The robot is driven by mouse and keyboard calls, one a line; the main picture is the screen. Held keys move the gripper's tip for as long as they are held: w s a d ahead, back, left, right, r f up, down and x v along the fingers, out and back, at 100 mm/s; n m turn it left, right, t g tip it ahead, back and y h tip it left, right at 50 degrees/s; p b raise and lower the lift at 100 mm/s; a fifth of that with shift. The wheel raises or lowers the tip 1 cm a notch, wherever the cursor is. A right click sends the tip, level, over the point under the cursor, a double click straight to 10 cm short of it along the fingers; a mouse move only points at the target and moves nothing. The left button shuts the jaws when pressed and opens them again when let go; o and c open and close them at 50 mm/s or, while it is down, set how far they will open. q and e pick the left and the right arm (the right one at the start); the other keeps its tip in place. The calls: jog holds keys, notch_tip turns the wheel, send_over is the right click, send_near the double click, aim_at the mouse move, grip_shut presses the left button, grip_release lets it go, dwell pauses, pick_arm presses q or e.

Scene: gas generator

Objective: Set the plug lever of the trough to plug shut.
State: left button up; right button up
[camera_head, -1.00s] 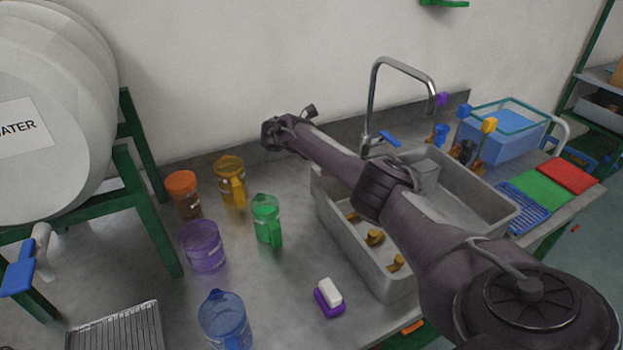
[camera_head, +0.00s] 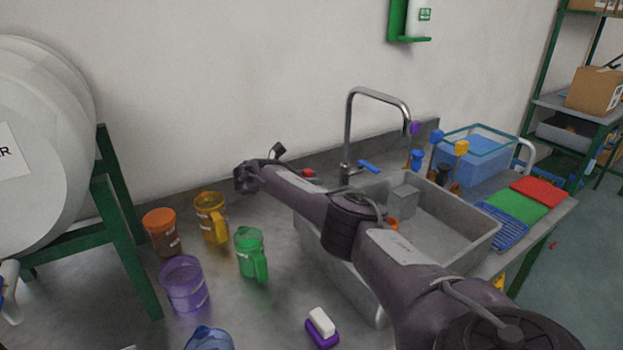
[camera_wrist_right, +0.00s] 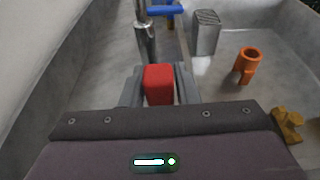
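The trough (camera_head: 478,240) is a grey sink set in the worktop. A red handle (camera_head: 308,172), which looks like the plug lever, stands behind its back left rim, left of the tap. My right arm crosses over the trough, and its wrist lies at the back left, partly hiding the handle. In the right wrist view the two grey fingers of my right gripper (camera_wrist_right: 159,87) sit on both sides of the red handle (camera_wrist_right: 158,84) with no visible gap. The lever's lower part and the plug are hidden. My left gripper is not in view.
The tap (camera_head: 348,135) with a blue lever (camera_head: 369,166) stands just right of the red handle. Orange (camera_head: 162,232), yellow (camera_head: 211,217), green (camera_head: 250,253) and purple (camera_head: 184,283) vessels stand left of the trough. An orange piece (camera_wrist_right: 247,65) lies in the trough.

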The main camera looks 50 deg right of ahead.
jog(key=shift+o, duration=1.4)
jog(key=shift+a, duration=0.15)
jog(key=b+v, duration=0.1)
jog(key=v, duration=0.6)
jog(key=shift+a, duration=0.3)
jog(key=shift+w+r, duration=0.15)
jog(key=shift+r, duration=0.05)
